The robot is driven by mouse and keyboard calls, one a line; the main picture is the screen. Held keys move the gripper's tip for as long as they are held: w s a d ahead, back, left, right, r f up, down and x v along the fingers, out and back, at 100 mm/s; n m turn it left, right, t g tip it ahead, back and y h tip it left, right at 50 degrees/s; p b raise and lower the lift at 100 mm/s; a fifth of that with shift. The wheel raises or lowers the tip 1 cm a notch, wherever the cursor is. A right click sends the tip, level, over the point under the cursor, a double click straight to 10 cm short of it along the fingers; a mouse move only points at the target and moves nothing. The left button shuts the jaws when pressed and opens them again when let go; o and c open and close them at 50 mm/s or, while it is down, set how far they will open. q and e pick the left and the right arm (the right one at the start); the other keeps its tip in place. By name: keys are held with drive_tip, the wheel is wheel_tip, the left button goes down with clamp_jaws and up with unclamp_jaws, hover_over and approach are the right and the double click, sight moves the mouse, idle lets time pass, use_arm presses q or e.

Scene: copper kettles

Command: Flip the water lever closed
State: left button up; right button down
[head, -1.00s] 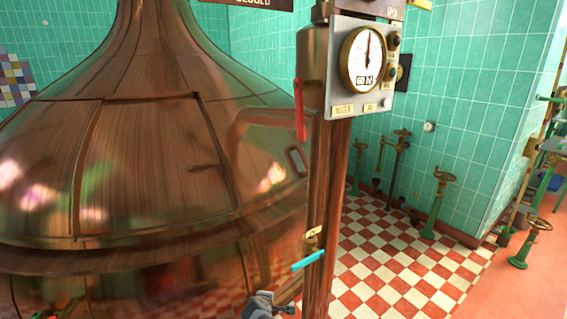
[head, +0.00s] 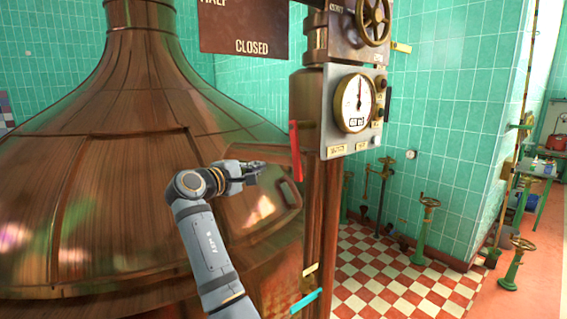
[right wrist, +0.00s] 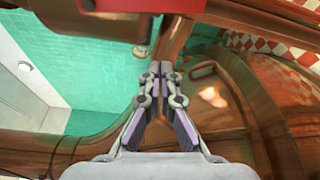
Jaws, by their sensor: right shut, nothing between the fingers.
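A red lever (head: 295,150) hangs near upright higher on the post, beside the gauge box. My right gripper (head: 268,165) is shut and empty, left of the post and just below and left of the red lever. The right wrist view shows its closed fingers (right wrist: 160,70) pointing at the post, with a red bar (right wrist: 255,28) beyond them. My left gripper is not in view.
The post (head: 323,220) carries a gauge box (head: 340,85) and a brass handwheel (head: 373,18). A large copper kettle (head: 90,190) fills the left. A dark sign (head: 240,30) hangs above. Green valve stands (head: 425,230) stand on the checkered floor at right.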

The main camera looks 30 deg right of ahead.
sight(296, 151)
drive_tip(key=shift+w+d, duration=0.1)
drive_tip(key=d+p, duration=0.6)
drive_tip(key=d, duration=0.3)
drive_tip(key=shift+d, duration=0.15)
drive_tip(key=shift+f, duration=0.1)
idle(0.4)
